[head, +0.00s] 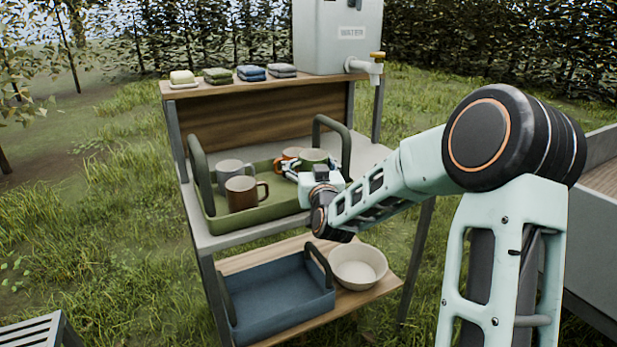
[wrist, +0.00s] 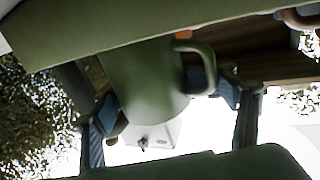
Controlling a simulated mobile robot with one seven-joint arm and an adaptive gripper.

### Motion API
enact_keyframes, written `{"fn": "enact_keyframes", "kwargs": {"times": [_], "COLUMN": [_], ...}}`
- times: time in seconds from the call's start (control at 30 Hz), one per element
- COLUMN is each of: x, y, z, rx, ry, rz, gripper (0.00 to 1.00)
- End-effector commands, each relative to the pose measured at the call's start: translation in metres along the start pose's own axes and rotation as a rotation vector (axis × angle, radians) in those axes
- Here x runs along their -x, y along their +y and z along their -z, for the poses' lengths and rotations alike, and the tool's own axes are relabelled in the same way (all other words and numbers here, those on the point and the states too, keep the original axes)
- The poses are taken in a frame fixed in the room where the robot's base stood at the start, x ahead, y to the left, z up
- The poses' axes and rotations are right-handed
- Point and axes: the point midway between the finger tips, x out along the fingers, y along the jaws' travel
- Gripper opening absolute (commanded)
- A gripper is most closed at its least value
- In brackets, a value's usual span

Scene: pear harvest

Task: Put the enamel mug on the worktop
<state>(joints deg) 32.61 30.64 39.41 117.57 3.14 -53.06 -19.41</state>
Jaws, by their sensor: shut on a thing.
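A green mug (head: 314,157) is between the fingers of my gripper (head: 307,169) at the right part of the green tray. In the wrist view the green mug (wrist: 150,80), with its handle to the right, sits between both fingers of my gripper (wrist: 168,115), which is shut on it. I cannot tell whether it touches the tray floor. A grey mug (head: 232,169) and a brown mug (head: 243,195) stand in the tray's left part. An orange-brown mug (head: 290,154) is partly hidden beside the green one. The pale worktop (head: 367,151) shows around the tray.
The green tray (head: 262,210) has two tall handles, one close behind my gripper. Folded cloths (head: 251,73) and a water tank (head: 337,35) are on the upper shelf. A blue tray (head: 280,299) and a cream bowl (head: 357,267) are on the lower shelf. Little worktop is bare.

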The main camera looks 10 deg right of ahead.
Motion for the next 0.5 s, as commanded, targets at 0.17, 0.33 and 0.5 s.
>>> {"fn": "enact_keyframes", "kwargs": {"times": [0.17,0.33,0.5], "x": [-0.01,-0.01,-0.01], "y": [-0.002,-0.002,-0.002], "z": [-0.015,-0.039,-0.037], "rx": [-0.002,0.0,0.001], "ry": [-0.001,0.001,0.003], "rz": [0.001,0.001,0.0], "gripper": [0.4,0.4,0.4]}}
